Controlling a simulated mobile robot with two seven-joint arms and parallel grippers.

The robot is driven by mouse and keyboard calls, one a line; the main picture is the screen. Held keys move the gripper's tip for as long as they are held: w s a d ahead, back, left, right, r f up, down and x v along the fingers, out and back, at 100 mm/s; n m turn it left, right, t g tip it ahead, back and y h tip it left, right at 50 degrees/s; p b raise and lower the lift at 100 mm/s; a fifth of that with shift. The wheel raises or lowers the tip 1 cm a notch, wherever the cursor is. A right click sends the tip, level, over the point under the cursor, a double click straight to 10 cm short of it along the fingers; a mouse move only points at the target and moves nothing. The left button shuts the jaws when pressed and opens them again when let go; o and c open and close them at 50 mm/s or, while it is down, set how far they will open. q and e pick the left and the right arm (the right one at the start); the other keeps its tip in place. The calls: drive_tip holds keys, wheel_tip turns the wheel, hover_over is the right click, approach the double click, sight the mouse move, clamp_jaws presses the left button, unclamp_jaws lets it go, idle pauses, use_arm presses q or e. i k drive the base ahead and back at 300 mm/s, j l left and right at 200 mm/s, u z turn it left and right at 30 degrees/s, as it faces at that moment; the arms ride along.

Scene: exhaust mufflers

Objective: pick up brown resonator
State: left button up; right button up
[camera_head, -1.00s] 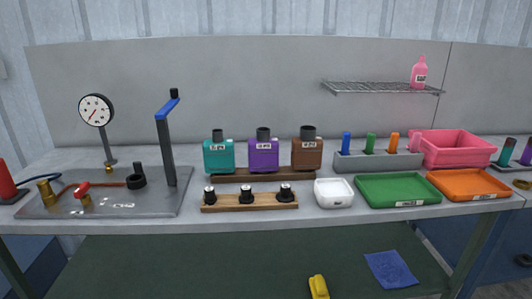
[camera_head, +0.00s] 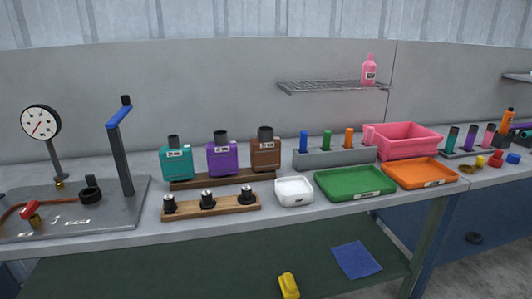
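The brown resonator (camera_head: 265,154) is a boxy brown body with a dark round neck on top and a small white label. It stands upright at the right end of a dark wooden rack (camera_head: 222,179) on the bench. A purple one (camera_head: 222,158) and a teal one (camera_head: 176,162) stand to its left on the same rack. Neither of my grippers shows in the head view.
In front of the rack is a wooden strip (camera_head: 232,206) with three black fittings. To the right are a white bowl (camera_head: 294,192), a green tray (camera_head: 355,183), an orange tray (camera_head: 420,174) and a pink bin (camera_head: 402,140). A gauge fixture (camera_head: 110,205) with an upright lever stands left.

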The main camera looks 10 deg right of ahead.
sight(265, 150)
drive_tip(key=i+l, duration=0.2)
drive_tip(key=l, duration=0.15)
drive_tip(key=i+l+u, duration=0.15)
drive_tip(key=l, duration=0.25)
drive_tip(key=i+l, duration=0.2)
drive_tip(key=l, duration=0.2)
